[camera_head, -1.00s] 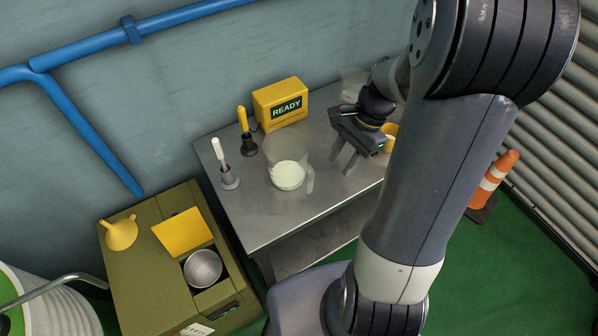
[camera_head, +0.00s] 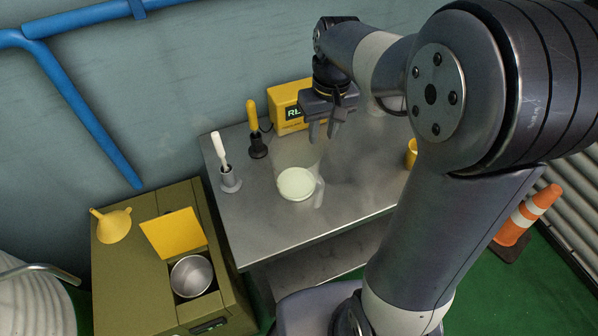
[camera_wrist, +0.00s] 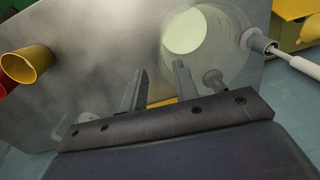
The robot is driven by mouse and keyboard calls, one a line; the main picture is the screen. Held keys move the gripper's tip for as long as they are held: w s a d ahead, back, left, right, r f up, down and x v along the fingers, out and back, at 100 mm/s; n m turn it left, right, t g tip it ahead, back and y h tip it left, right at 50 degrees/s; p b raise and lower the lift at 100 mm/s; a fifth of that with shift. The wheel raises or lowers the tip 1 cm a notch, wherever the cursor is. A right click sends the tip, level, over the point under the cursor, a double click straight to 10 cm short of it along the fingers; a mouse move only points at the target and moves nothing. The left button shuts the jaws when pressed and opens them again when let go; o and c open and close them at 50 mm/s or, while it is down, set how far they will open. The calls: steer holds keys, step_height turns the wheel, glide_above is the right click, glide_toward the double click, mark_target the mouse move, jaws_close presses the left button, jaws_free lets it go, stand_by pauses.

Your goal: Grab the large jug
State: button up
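A large clear jug (camera_head: 297,186) with pale liquid in its bottom stands upright on the metal cart top (camera_head: 262,228). Its handle is on its right side. In the wrist view the jug (camera_wrist: 186,34) shows from above, beyond the fingers and up to the right. My gripper (camera_head: 323,134) is open and empty, pointing down, above and a little behind and right of the jug, apart from it. In the wrist view its two fingers (camera_wrist: 159,74) are spread with nothing between them.
A yellow display box (camera_head: 287,108) stands behind my gripper. A yellow-handled tool (camera_head: 253,128) and a white-handled one (camera_head: 219,150) stand left of the jug in holders. A yellow cup (camera_head: 411,154) is at right. The cart top in front of the jug is clear.

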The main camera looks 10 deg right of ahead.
mark_target(318, 155)
steer(key=f, duration=0.8)
steer(key=shift+a, duration=0.35)
jaws_close()
